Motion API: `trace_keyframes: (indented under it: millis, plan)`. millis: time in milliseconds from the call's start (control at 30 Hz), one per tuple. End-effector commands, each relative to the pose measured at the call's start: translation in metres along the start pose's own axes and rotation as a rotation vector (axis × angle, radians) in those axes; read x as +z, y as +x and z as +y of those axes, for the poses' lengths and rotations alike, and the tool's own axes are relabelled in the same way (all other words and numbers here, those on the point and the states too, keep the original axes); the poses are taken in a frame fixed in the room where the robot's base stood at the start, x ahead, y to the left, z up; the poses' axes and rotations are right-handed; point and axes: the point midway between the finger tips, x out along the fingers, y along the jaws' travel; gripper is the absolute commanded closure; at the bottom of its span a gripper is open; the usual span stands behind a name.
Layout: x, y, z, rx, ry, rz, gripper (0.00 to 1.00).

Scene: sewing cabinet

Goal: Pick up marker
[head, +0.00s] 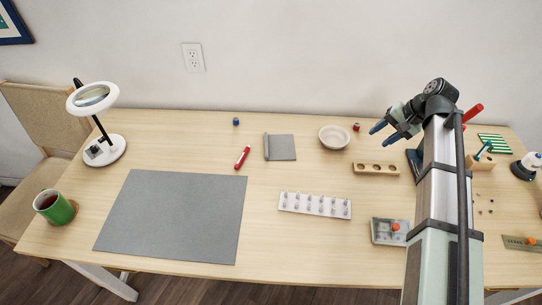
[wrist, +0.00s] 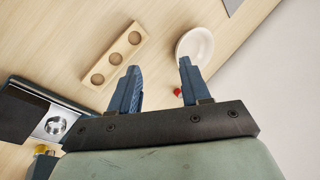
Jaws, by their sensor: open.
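A red marker (head: 242,157) lies on the wooden table (head: 180,140), just above the top right corner of the grey mat in the head view. The wrist view does not show this marker. My gripper (head: 385,133) is above the back right of the table, well to the right of the marker. Its two blue fingers also show in the wrist view (wrist: 158,80), spread apart with nothing between them.
A white bowl (head: 334,137) and a wooden block with holes (head: 376,169) are near my gripper. A grey notebook (head: 280,147) lies right of the marker. A grey mat (head: 172,215), a lamp (head: 104,150) and a green mug (head: 56,207) are to the left. A white pin rack (head: 315,205) lies in front.

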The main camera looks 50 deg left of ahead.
Motion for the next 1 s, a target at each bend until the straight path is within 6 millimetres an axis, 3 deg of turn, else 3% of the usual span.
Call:
trace_keyframes:
  millis: [100,467,800,1000]
  plan:
    - [0.006,0.024,-0.042,0.053,-0.022,-0.027,0.53]
    - [0.046,0.089,-0.155,0.216,-0.073,-0.068,0.53]
    - [0.107,0.145,-0.261,0.362,-0.132,-0.059,0.53]
    - [0.148,0.172,-0.313,0.432,-0.166,-0.035,0.53]
